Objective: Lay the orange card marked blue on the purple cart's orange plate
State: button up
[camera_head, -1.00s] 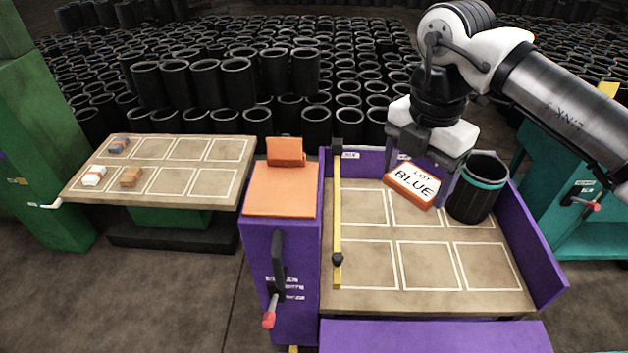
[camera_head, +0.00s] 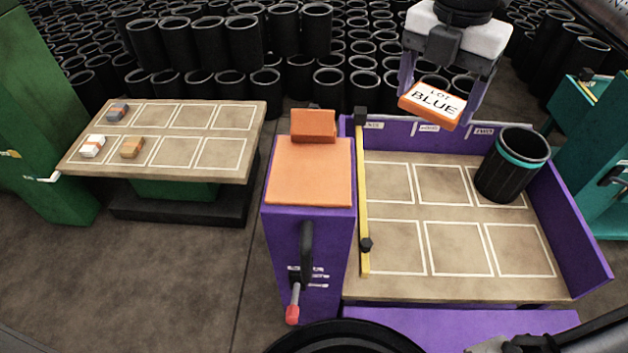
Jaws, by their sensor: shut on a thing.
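The cart's orange plate (camera_head: 309,172) is on top of the purple post at the cart's left. The plate's flat surface is bare, and a raised orange block (camera_head: 313,125) stands at its back edge. The card is to the right of the plate and apart from it.
A black sleeve with a teal band (camera_head: 512,165) stands in the cart's back right cell; the other cells look empty. A yellow bar (camera_head: 362,190) runs along the bed's left side. A green-based table (camera_head: 190,185) with several small blocks is at left. Black sleeves crowd the back.

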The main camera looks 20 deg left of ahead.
jog(key=a+r+n+b, duration=0.1)
jog(key=a+n+b, duration=0.15)
jog(key=a, duration=0.55)
notch_tip(320, 180, up, 2)
jog(key=n+b, duration=0.2)
jog(key=n, duration=0.3)
send_over(310, 177)
notch_tip(310, 177, down, 19)
jog(key=shift+f, duration=0.1)
jog(key=shift+f, duration=0.1)
jog(key=shift+f, duration=0.15)
jog(key=o, duration=1)
jog(key=shift+r, duration=0.2)
notch_tip(310, 177, up, 12)
jog(key=shift+r, duration=0.1)
